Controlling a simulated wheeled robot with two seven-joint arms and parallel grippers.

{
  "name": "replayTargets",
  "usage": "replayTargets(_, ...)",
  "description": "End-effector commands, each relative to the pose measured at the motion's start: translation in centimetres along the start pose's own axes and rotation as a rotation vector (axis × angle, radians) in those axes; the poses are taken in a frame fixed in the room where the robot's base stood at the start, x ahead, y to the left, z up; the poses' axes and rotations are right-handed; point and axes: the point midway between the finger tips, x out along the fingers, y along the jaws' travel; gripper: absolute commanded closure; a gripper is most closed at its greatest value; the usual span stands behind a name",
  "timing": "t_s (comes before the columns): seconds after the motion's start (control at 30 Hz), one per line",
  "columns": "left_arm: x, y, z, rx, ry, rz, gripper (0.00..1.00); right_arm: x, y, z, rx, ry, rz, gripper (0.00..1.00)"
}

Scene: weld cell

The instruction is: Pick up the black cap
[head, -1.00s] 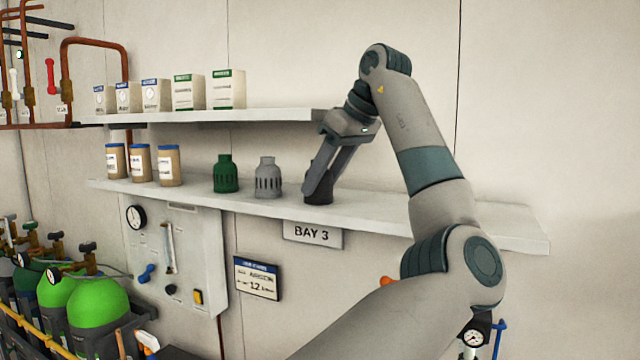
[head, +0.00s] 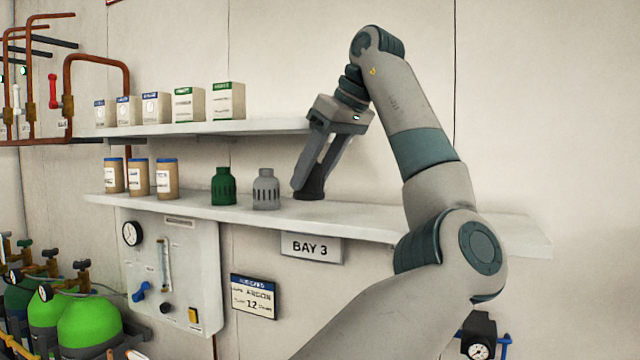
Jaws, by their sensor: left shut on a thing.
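The black cap (head: 311,187) stands on the lower shelf, to the right of the grey cap (head: 266,189) and the green cap (head: 223,187). My left gripper (head: 311,182) reaches down from above and is shut on the black cap. Its fingers hide much of the cap's upper part. The cap's base looks to be at the shelf surface; I cannot tell whether it touches. My right gripper is not in view.
The lower shelf (head: 440,232) is clear to the right, behind my arm. The upper shelf (head: 215,127) carries several boxes and ends near my left gripper. Several brown jars (head: 138,178) stand at left. A BAY 3 sign (head: 311,247) hangs below.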

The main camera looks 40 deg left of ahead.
Motion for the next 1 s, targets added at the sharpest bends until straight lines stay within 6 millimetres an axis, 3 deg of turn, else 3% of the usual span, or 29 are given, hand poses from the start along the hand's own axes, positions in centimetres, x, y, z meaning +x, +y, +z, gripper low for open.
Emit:
replayTargets(0.2, 0.0, -5.0, 1.3, -0.004, 0.0, 0.005, 0.8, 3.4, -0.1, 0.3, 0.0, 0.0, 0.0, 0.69)
replayTargets(0.5, -0.9, -11.5, 2.2, -0.002, 0.0, 0.003, 0.8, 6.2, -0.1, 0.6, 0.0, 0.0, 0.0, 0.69)
replayTargets(0.7, -1.4, -13.7, 2.4, -0.001, 0.001, 0.002, 0.8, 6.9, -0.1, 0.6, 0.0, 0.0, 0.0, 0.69)
replayTargets(1.0, -1.6, -14.3, 2.4, 0.001, 0.001, 0.0, 0.8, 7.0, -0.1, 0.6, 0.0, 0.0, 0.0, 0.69)
